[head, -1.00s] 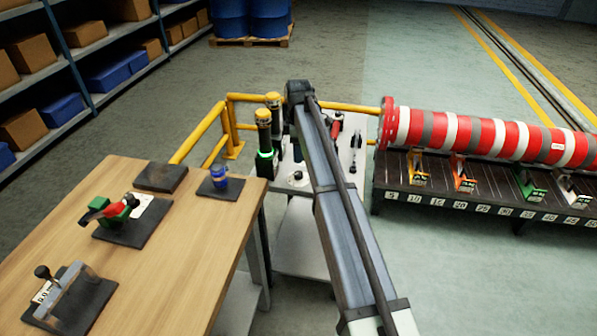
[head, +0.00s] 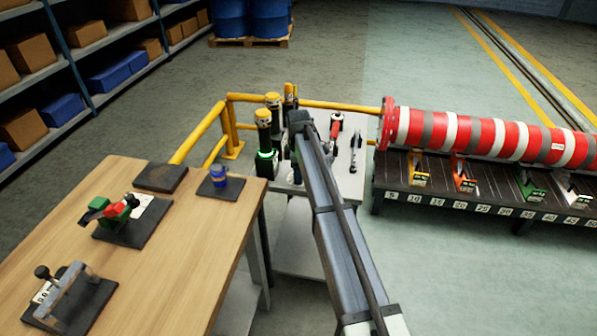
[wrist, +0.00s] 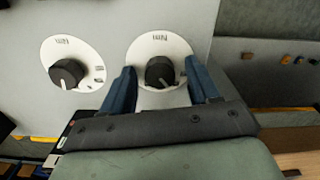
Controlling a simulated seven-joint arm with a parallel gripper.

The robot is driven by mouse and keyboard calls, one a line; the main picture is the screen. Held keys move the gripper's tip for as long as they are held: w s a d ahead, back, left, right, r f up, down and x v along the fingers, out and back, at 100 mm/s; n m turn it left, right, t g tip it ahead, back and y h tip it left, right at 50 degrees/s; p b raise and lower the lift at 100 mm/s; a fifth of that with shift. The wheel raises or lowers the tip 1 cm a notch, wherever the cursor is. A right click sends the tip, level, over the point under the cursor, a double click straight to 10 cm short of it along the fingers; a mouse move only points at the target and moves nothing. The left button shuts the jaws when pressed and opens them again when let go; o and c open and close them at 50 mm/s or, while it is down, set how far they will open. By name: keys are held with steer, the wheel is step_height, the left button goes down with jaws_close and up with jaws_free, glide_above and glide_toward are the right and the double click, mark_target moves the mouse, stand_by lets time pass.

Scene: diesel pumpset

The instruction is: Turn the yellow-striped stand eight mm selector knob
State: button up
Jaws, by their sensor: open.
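The wrist view shows two black selector knobs on round white dials on a light grey panel. One knob (wrist: 160,72) is at the centre and the other knob (wrist: 68,73) is to its left. Dial lettering is too small to read, and no yellow stripe shows there. My gripper (wrist: 161,76) is open, its two blue fingers on either side of the centre knob; I cannot tell whether they touch it. In the head view, dark posts with yellow tops (head: 264,135) stand on the small light table (head: 346,184). My arm hides the gripper and knobs there.
A red-handled tool (head: 336,127) stands right of my arm on the small table. A yellow rail (head: 205,132) runs behind it. A wooden bench (head: 185,240) with several fixtures is at the left, and a red-and-white striped cylinder (head: 480,133) lies at the right.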

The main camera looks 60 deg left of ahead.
steer(key=shift+c, duration=0.2)
steer(key=c, duration=1)
steer(key=m, duration=0.4)
steer(key=shift+m, duration=0.3)
steer(key=m, duration=1)
steer(key=shift+m, duration=0.4)
steer(key=m, duration=0.5)
steer(key=shift+m, duration=0.3)
